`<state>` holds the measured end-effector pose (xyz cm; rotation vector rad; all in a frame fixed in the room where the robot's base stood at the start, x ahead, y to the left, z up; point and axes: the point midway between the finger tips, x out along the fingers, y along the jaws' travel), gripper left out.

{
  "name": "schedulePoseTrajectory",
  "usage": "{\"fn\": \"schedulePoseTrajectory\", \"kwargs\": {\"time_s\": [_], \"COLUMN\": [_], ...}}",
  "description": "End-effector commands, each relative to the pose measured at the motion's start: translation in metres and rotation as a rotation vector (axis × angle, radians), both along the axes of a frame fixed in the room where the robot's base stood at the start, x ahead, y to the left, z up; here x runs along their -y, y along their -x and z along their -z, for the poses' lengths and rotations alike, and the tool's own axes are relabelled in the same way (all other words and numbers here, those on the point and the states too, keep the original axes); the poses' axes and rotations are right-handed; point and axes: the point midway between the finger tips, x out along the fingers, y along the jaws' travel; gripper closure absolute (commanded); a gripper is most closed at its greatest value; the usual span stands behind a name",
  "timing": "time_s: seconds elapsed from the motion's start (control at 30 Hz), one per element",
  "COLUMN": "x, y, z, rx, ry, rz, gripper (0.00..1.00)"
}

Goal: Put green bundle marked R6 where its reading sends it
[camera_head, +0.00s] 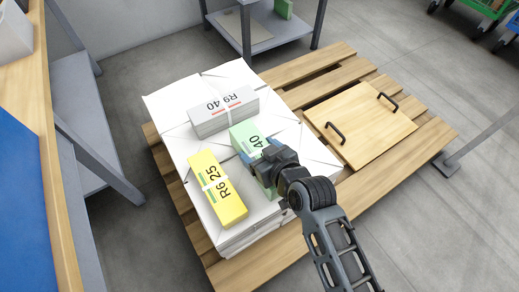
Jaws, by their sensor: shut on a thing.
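A green bundle (246,133) lies on a stack of white paper (165,105) on the pallet. The number 40 shows on it, and the rest of its marking is hidden by my gripper. My gripper (259,161) is shut on the near part of this green bundle, from the right. A yellow bundle marked R6 25 (219,190) lies to the left and nearer. A grey-white bundle marked R9 40 (222,111) lies just behind the green one. I cannot tell whether the green bundle touches the stack.
A wooden board with two black handles (358,122) lies on the pallet (430,138) at the right. A grey shelf (272,38) at the back holds a flat sheet and a green thing. A bench with a blue top stands left.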

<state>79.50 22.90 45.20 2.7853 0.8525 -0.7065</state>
Motion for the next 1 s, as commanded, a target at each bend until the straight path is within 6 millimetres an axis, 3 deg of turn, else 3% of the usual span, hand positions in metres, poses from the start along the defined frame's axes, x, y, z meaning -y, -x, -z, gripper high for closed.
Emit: {"fn": "schedulePoseTrajectory", "kwargs": {"time_s": [0.77, 0.8, 1.0], "x": [0.000, -0.001, 0.000], "y": [-0.001, -0.001, -0.001], "z": [0.009, 0.009, 0.010], "rx": [0.005, 0.005, 0.002], "ry": [-0.003, -0.003, -0.002], "rz": [0.001, 0.001, 0.000], "gripper": [1.00, 0.21, 0.01]}}
